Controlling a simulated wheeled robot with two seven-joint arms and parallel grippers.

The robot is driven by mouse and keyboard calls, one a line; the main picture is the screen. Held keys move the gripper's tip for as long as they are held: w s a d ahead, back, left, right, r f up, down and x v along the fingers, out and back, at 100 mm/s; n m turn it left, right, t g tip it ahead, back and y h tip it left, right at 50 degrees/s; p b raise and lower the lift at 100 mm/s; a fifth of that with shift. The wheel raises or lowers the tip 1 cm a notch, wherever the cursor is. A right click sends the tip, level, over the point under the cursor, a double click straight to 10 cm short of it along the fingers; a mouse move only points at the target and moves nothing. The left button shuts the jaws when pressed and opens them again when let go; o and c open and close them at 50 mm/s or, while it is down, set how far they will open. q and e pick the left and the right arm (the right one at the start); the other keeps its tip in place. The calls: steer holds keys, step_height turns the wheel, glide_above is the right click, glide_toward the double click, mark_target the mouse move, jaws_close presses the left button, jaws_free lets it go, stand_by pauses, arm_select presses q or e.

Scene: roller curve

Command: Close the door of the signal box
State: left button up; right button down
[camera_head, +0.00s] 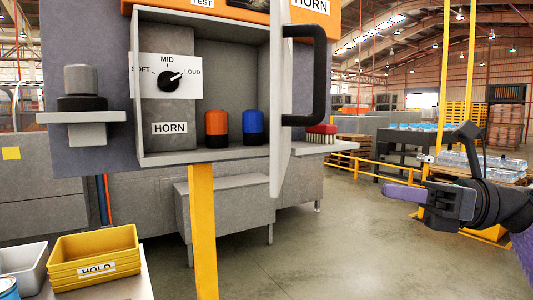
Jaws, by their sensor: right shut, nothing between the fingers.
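The signal box (140,110) is a grey open-fronted box on a yellow post (203,235). Its door (281,150) stands open at the box's right side, seen nearly edge-on and jutting toward me. A black bar handle (320,75) sticks out to the right from the door. Inside the box are a HORN dial (169,79), an orange cap (216,125) and a blue cap (253,124). My right gripper (400,193) is shut and empty, pointing left, to the right of the door and lower than the handle, apart from both. My left gripper is out of view.
A red-topped brush (321,133) lies on a small shelf right of the door. A grey lamp-like knob (81,80) stands on a bracket at left. Yellow HOLD bins (95,252) sit at lower left. The space between door and right gripper looks clear.

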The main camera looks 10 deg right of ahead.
step_height(320, 180, up, 3)
steer(key=s+n+h, duration=0.1)
steer(key=s+n, duration=0.1)
steer(key=s, duration=0.1)
steer(key=g+p, duration=0.1)
steer(key=p, duration=0.4)
glide_toward(279, 175)
steer(key=x, duration=0.6)
steer(key=shift+w+a+r, duration=0.1)
steer(key=shift+w+a, duration=0.1)
steer(key=shift+w, duration=0.15)
steer(key=shift+w+a, duration=0.1)
steer(key=shift+a, duration=0.35)
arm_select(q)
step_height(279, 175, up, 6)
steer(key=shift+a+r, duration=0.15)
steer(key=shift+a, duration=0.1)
